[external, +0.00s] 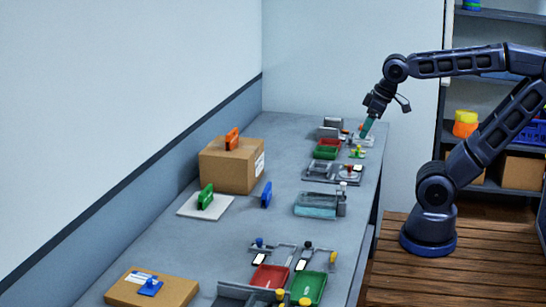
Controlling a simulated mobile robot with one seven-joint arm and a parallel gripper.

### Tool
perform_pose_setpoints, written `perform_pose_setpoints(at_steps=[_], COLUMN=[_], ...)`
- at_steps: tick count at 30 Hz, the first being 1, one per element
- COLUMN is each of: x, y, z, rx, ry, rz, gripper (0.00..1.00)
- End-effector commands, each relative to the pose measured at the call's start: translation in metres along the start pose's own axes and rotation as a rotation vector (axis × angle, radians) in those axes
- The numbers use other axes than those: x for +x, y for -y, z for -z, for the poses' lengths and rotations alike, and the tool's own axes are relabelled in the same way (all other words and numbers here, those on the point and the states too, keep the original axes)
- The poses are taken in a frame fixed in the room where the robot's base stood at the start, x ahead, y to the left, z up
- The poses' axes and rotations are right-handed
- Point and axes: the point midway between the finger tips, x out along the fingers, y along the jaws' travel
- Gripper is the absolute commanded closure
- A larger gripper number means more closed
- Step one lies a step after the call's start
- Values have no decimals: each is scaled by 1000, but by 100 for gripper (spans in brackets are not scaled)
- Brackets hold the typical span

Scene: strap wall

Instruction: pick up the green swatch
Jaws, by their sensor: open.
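My gripper (365,134) is at the far right end of the long grey bench, pointing down, close above the small items there. Its fingers look teal and are too small to see apart. Several green things are in view, and I cannot tell which is the green swatch. A flat green piece (326,153) lies in a tray just left of my gripper. A small green item (357,152) is just below the gripper. A green handle (206,196) stands on a white plate.
A cardboard box (231,166) with an orange handle (232,138) on top stands by the wall. A blue handle (266,195), a clear teal container (316,205) and a flat brown box (151,288) are also on the bench (225,240). Its middle has free room.

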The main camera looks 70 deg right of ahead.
Motion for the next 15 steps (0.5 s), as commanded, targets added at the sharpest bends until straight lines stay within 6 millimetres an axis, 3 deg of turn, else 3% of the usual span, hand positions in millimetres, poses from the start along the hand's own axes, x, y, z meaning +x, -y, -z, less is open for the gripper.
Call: perform_pose_setpoints(at_steps=[10,15], x=[0,4], y=[0,-14], z=[1,18], rx=[-2,-46], ry=[0,10], rz=[-1,-31], gripper=[57,57])
